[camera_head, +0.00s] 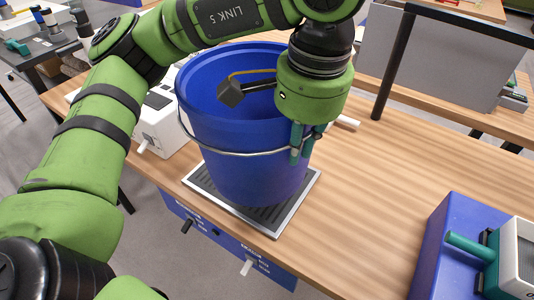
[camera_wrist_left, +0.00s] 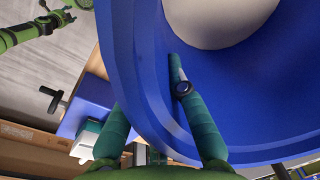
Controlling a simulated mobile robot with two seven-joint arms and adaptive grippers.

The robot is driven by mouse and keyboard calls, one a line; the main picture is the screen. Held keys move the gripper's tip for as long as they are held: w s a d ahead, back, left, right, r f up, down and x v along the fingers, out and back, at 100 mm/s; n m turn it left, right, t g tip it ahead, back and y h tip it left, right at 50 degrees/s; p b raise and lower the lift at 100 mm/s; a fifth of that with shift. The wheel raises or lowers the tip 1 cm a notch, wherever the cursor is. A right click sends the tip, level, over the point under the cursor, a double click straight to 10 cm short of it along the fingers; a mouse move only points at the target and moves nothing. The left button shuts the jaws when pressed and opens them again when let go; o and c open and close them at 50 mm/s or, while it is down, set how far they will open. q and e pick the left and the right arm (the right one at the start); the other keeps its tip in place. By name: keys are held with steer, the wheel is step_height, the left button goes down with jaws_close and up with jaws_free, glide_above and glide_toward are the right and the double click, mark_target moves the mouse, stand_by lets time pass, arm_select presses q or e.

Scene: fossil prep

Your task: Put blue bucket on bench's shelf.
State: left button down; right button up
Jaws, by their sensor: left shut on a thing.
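The blue bucket (camera_head: 250,165) with a thin wire handle stands upright over a grey grated tray (camera_head: 294,207) on the wooden bench (camera_head: 365,225); I cannot tell whether it touches the tray. My left gripper (camera_head: 302,145) is at the bucket's right side, shut on it. In the left wrist view the bucket (camera_wrist_left: 255,115) fills the right half, and the teal fingers of my left gripper (camera_wrist_left: 158,125) straddle its rim. Part of the rim is hidden behind the gripper in the head view. I cannot make out the bench's shelf.
A white device (camera_head: 158,125) stands close behind the bucket on the left. A blue and white machine with a teal part (camera_head: 434,245) stands at the lower right. A black post (camera_head: 393,65) rises at the bench's far edge. The wood right of the bucket is clear.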

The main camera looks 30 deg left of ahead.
arm_select(q)
steer(key=w+a+f, duration=0.1)
steer(key=a, duration=0.1)
steer(key=w+a+f+p, duration=0.1)
steer(key=a+f, duration=0.1)
steer(key=w+a+f, duration=0.1)
steer(key=a, duration=0.1)
steer(key=shift+w+a+f, duration=0.2)
steer(key=shift+w+a, duration=0.15)
steer(key=shift+a, duration=0.05)
steer(key=shift+w+a+f, duration=0.1)
steer(key=shift+a+f, duration=0.1)
step_height(320, 180, down, 4)
steer(key=shift+r+p, duration=0.15)
steer(key=shift+p, duration=0.75)
steer(key=shift+f, duration=0.25)
steer(key=shift+f+b, duration=0.1)
steer(key=shift+b, duration=0.25)
steer(key=c, duration=1.3)
jaws_free()
